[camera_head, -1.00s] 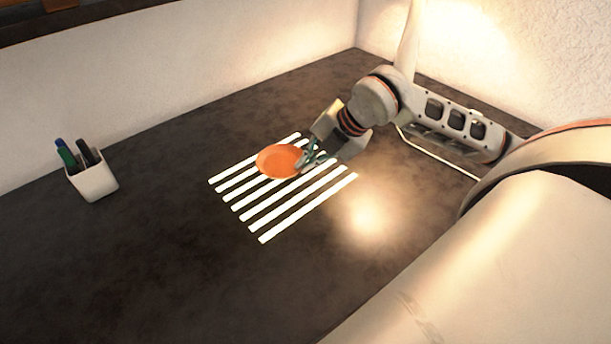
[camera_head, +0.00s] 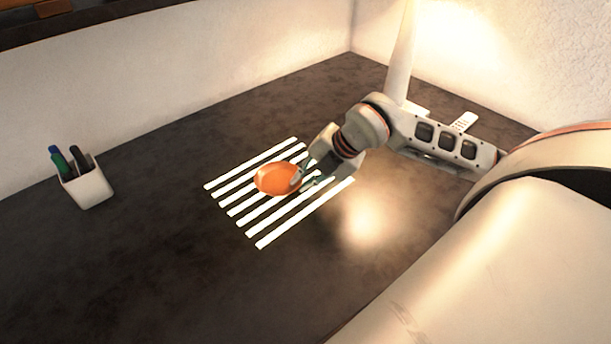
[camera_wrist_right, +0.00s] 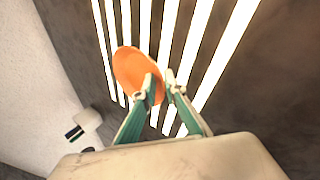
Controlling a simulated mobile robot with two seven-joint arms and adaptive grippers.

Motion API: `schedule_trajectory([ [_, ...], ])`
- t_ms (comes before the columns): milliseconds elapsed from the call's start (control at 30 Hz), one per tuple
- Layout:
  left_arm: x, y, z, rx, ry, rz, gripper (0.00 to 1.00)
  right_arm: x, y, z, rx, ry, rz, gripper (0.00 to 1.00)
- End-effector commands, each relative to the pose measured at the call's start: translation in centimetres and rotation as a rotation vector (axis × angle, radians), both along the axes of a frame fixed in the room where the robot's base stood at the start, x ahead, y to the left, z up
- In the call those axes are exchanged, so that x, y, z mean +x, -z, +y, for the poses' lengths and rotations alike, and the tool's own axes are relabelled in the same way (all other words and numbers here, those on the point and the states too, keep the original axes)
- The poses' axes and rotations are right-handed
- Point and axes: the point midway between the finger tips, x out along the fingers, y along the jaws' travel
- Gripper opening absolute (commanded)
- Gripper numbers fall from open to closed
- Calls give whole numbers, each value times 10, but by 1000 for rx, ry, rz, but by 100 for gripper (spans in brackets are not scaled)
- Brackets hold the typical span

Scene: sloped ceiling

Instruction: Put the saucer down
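The orange saucer (camera_head: 277,179) is tilted over a set of white parallel bars (camera_head: 240,212) on the dark tabletop. My right gripper (camera_head: 304,177) is at its right edge. In the right wrist view, the fingers of my right gripper (camera_wrist_right: 161,83) lie on either side of the rim of the saucer (camera_wrist_right: 132,68), one overlapping its face, and appear shut on it. Whether the saucer's lower edge touches the bars is unclear. My left gripper is in neither view.
A white cup with pens (camera_head: 88,187) stands at the left by the wall. A small white keypad-like object (camera_head: 465,122) lies behind my right arm.

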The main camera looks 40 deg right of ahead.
Motion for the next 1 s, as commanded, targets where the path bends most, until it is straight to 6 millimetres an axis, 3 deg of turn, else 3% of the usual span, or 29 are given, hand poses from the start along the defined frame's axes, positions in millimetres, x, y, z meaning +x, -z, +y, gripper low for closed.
schedule_trajectory([
  [167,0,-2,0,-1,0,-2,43,-7,-13,-5,-3,0,-2,11],
  [600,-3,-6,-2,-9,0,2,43,-48,-80,-24,-3,-1,0,11],
  [1000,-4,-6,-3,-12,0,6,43,-59,-100,-30,0,-1,-1,11],
])
